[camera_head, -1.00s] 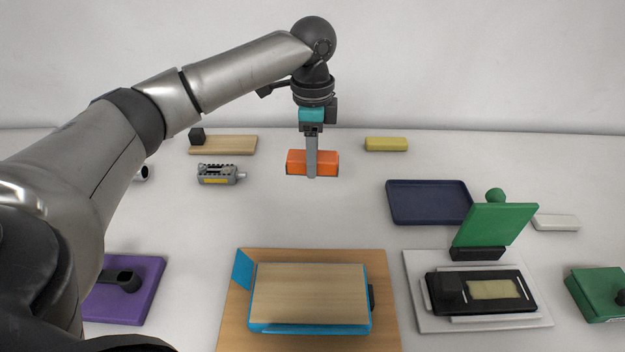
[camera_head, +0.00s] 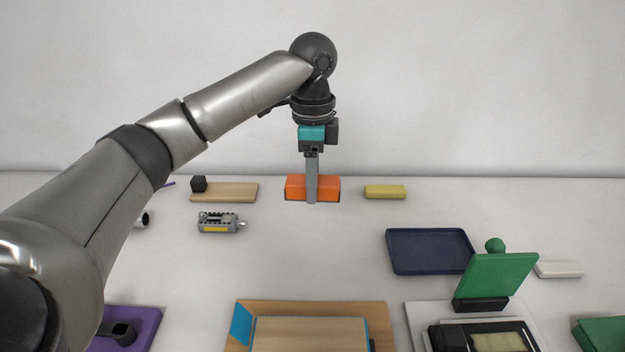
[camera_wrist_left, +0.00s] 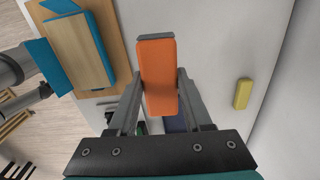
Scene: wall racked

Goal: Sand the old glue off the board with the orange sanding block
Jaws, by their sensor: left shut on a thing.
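My left gripper (camera_head: 312,198) is shut on the orange sanding block (camera_head: 294,187) and holds it in the air above the back of the table. In the left wrist view, the orange block (camera_wrist_left: 158,75) sits between the two fingers. The board (camera_head: 310,335) is pale wood in a blue holder (camera_head: 241,324) at the front middle, cut off by the lower edge. The board also shows in the left wrist view (camera_wrist_left: 78,48), apart from the block. I cannot make out glue on it. My right gripper is not in view.
A grey device (camera_head: 219,222), a wooden plank (camera_head: 230,192) with a black cube, and a yellow block (camera_head: 385,191) lie at the back. A navy tray (camera_head: 430,252) and a raised green lid (camera_head: 496,276) stand right. The table's middle is clear.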

